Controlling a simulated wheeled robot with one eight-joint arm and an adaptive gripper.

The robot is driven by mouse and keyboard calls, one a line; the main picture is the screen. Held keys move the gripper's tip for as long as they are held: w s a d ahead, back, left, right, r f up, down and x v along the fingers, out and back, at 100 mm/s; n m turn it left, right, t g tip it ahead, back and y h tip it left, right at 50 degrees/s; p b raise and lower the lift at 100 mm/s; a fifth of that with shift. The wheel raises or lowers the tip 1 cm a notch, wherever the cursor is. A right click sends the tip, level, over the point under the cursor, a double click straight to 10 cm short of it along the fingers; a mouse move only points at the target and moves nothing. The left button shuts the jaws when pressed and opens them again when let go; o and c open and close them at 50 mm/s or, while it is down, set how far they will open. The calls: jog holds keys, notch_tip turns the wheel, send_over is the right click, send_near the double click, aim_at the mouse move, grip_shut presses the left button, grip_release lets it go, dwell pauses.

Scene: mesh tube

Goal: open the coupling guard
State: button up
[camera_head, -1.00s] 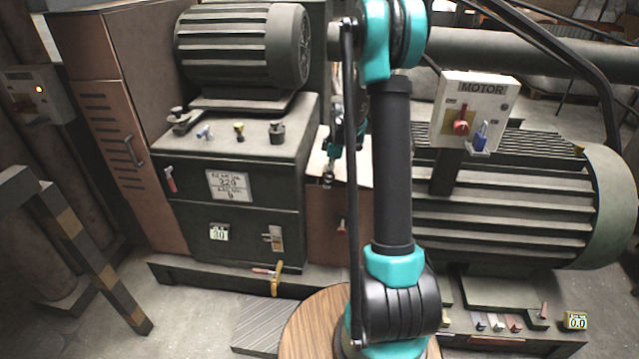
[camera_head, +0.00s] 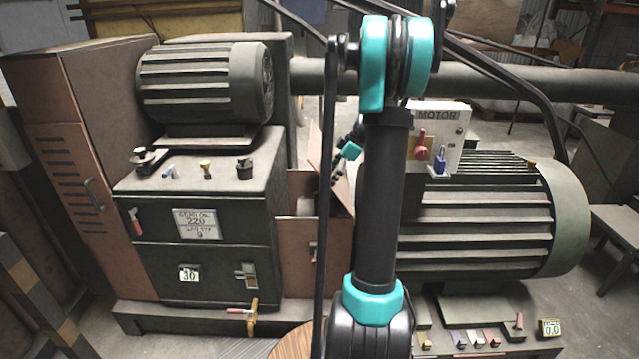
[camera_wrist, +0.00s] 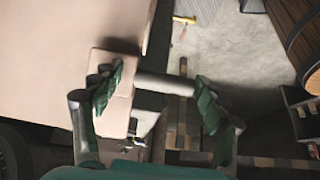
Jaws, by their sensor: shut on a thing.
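The coupling guard (camera_head: 300,236) is a red-brown box between the gearbox and the motor, partly hidden by my arm. Its lid (camera_head: 314,152) stands tilted up, with a dark gap beneath it. In the wrist view, the lid's pale flat face (camera_wrist: 65,45) fills the upper left. My gripper (camera_wrist: 157,98) has its two green fingers on either side of a pale block and a grey bar (camera_wrist: 165,85) at the lid, and is shut on this handle. The exact contact is hard to see. In the head view the fingers are mostly hidden.
The gearbox cabinet (camera_head: 205,265) with small knobs on top stands left of the guard. The large ribbed motor (camera_head: 480,225) stands right, with a MOTOR switch box (camera_head: 437,138) carrying a red handle and blue padlock. A long pipe (camera_head: 500,82) runs behind.

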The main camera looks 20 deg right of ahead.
jog(key=shift+s+d+r, duration=0.15)
jog(key=shift+s+d, duration=0.05)
jog(key=shift+d, duration=0.4)
jog(key=shift+s+d+r, duration=0.15)
jog(key=shift+s+d, duration=0.05)
jog(key=shift+d, duration=0.35)
jog(key=o, duration=1.7)
notch_tip(320, 180, up, 10)
jog(key=shift+c, duration=0.3)
